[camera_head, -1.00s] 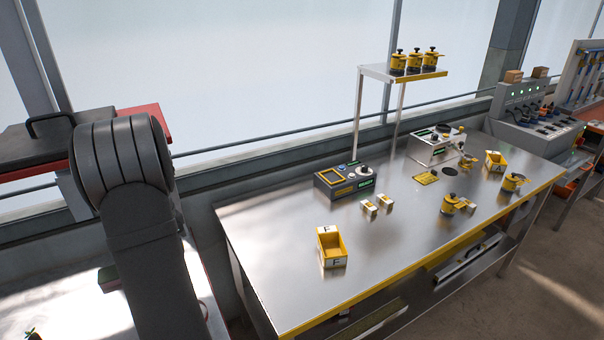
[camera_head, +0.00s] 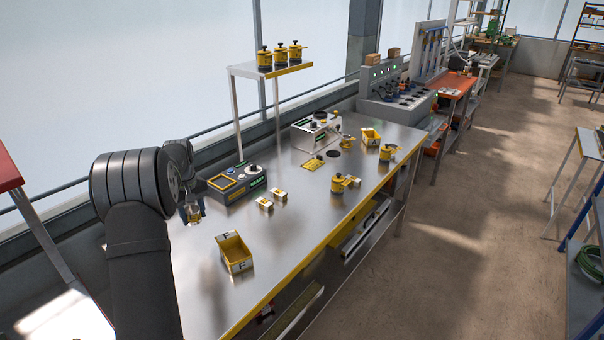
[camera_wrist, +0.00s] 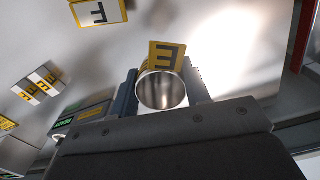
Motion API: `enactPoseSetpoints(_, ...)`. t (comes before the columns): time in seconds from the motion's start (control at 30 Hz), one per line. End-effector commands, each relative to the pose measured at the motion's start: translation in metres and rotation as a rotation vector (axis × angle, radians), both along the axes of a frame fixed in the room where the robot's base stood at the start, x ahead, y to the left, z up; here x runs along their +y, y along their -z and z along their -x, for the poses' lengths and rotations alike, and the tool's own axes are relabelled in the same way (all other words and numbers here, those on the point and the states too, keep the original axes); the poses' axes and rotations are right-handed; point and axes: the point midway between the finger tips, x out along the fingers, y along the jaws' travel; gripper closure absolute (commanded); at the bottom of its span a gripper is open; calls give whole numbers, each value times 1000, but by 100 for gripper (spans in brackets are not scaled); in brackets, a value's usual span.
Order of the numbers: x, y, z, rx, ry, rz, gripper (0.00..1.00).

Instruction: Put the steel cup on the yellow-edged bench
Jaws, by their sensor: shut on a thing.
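A steel cup (camera_wrist: 162,92) with a yellow tag marked with a black letter is between my gripper's fingers (camera_wrist: 160,88) in the wrist view, its shiny inside facing the camera. My gripper is shut on it. In the head view, my gripper (camera_head: 193,208) and the small cup (camera_head: 195,216) are over the left end of the yellow-edged bench (camera_head: 290,228), partly hidden by my arm. The bench has a bare steel top and a yellow front edge. The gap between cup and bench top is hard to judge.
A yellow bin marked F (camera_head: 234,254) stands just right of the cup. A dark control box (camera_head: 236,186) stands behind. Two small white-yellow blocks (camera_head: 272,198), yellow pots (camera_head: 340,184) and a raised shelf (camera_head: 270,70) are farther along. Bench top around the F bin is clear.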

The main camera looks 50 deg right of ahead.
Motion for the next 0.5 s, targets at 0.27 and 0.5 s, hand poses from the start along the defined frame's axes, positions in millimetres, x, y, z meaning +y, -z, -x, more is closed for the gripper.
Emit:
enactPoseSetpoints(0.27, -110, -7, 62, 0, -276, 1, 80)
enactPoseSetpoints(0.5, -172, -12, 113, 1, -473, 1, 80)
